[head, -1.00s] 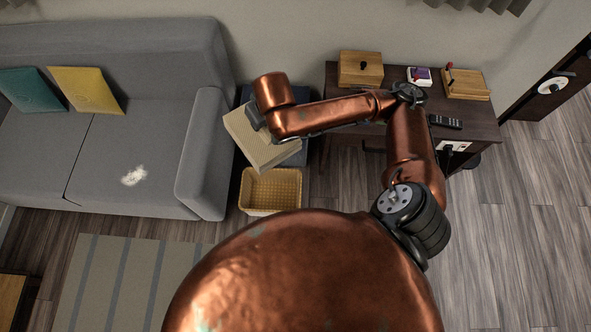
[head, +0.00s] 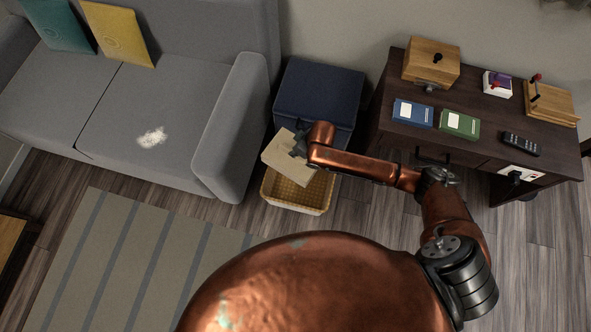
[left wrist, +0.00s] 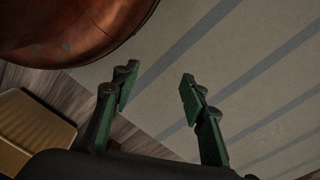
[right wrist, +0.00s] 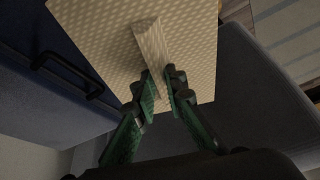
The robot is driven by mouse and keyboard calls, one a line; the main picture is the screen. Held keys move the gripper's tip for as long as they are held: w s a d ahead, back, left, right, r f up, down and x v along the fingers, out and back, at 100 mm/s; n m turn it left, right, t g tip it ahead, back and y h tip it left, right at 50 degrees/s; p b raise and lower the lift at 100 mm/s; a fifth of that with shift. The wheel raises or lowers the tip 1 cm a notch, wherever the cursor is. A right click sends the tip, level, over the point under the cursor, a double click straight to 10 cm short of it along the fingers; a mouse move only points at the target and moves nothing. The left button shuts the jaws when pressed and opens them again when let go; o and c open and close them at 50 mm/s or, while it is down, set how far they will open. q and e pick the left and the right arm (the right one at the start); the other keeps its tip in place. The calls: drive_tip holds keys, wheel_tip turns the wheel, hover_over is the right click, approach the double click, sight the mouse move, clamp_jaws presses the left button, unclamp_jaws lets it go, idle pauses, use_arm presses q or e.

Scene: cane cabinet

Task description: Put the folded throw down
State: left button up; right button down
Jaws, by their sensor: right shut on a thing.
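The folded throw (head: 287,160) is a cream, finely patterned slab. In the head view it hangs tilted above the back part of the yellow woven basket (head: 313,203), in front of the dark blue cabinet (head: 318,92). My right gripper (head: 301,147) is shut on it. In the right wrist view the throw (right wrist: 98,32) fills the upper middle, and the fingers (right wrist: 160,88) pinch a raised fold of it. Whether the throw touches the basket rim is unclear. My left gripper (left wrist: 155,88) is open and empty above the striped rug (left wrist: 255,75); it is outside the head view.
The grey sofa (head: 185,95) with teal and yellow cushions stands left of the basket; its armrest (head: 232,125) is close. At right, a dark desk (head: 475,95) holds books, a remote and wooden boxes. Open wood floor (head: 370,235) lies in front of the desk.

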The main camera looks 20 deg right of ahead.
use_arm(q)
wheel_tip(320, 180, up, 10)
drive_tip(key=w+b, duration=0.2)
drive_tip(key=b, duration=0.4)
use_arm(e)
drive_tip(key=s+f+n+b, duration=0.1)
drive_tip(key=f+b, duration=0.1)
drive_tip(key=f, duration=0.9)
drive_tip(key=s+f+n+b, duration=0.1)
drive_tip(key=f+b, duration=0.1)
drive_tip(key=f, duration=1)
drive_tip(key=s+d+f+n+g+y+b, duration=0.1)
drive_tip(key=f+b, duration=0.1)
drive_tip(key=f, duration=0.9)
drive_tip(key=shift+s+f+n, duration=0.3)
drive_tip(key=shift+f+n, duration=0.05)
drive_tip(key=shift+n, duration=0.05)
drive_tip(key=shift+f, duration=0.1)
use_arm(q)
drive_tip(key=w+d+f+t+h, duration=0.2)
drive_tip(key=w+d+f+t, duration=0.2)
drive_tip(key=w+d+f, duration=0.3)
wheel_tip(320, 180, down, 2)
drive_tip(key=shift+w+d+f+n+t+h, duration=0.2)
drive_tip(key=shift+w+n+t+h, duration=0.1)
drive_tip(key=shift+w, duration=0.7)
